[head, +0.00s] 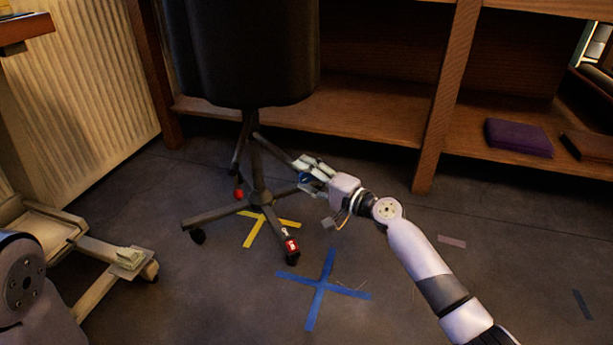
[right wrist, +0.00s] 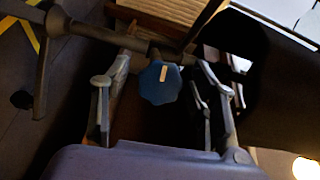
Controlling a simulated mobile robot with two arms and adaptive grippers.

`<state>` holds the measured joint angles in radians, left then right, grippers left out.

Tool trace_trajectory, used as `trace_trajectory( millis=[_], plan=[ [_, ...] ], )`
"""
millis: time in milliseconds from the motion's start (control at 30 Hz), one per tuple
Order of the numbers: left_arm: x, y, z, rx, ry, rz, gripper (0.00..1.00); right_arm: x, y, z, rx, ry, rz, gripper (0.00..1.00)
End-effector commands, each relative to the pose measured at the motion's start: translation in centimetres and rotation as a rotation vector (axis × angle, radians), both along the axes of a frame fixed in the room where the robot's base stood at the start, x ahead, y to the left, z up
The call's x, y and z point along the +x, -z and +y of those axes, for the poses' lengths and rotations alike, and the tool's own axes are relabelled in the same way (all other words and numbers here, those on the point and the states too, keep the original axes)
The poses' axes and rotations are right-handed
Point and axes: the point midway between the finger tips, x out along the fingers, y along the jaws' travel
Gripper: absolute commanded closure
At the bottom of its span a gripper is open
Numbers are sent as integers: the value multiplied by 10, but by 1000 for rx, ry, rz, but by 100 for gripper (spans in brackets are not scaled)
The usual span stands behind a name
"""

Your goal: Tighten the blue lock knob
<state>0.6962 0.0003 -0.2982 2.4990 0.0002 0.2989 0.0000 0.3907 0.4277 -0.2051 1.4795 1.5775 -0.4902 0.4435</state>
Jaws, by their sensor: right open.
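The blue lock knob (right wrist: 160,83) is a lobed blue knob with a pale mark on its face, on a dark rod of the office chair (head: 261,196), in the right wrist view. It sits between the two fingers of my right gripper (head: 307,174), with a visible gap on both sides. The gripper is open, beside the chair's column and under its seat. In the head view only a small blue patch of the knob (head: 305,178) shows between the fingers. My left gripper is not in view.
The chair's dark seat or back (head: 245,50) hangs above the gripper. A wooden shelf unit (head: 370,118) stands behind, with a purple folded item (head: 518,138) on its lower shelf. The floor has a yellow cross (head: 253,233) and a blue cross (head: 318,288). The floor around the blue cross is clear.

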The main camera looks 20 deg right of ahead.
Motion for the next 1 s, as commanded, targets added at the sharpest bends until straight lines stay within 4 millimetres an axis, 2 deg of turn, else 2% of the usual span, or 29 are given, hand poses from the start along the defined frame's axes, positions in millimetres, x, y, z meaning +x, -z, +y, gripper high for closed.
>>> trace_trajectory(
  millis=[167, 400, 600, 800, 1000],
  plan=[
    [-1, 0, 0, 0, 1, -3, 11, -17, 1, -12, -2, 0, 1, 46],
    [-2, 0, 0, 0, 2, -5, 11, -61, 1, -40, -2, 1, 3, 46],
    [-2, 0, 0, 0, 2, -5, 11, -88, -1, -58, 1, 0, 3, 46],
    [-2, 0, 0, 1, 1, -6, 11, -99, -2, -65, -1, 0, 0, 46],
    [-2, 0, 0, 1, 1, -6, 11, -99, -2, -66, 0, 0, 0, 46]
  ],
)
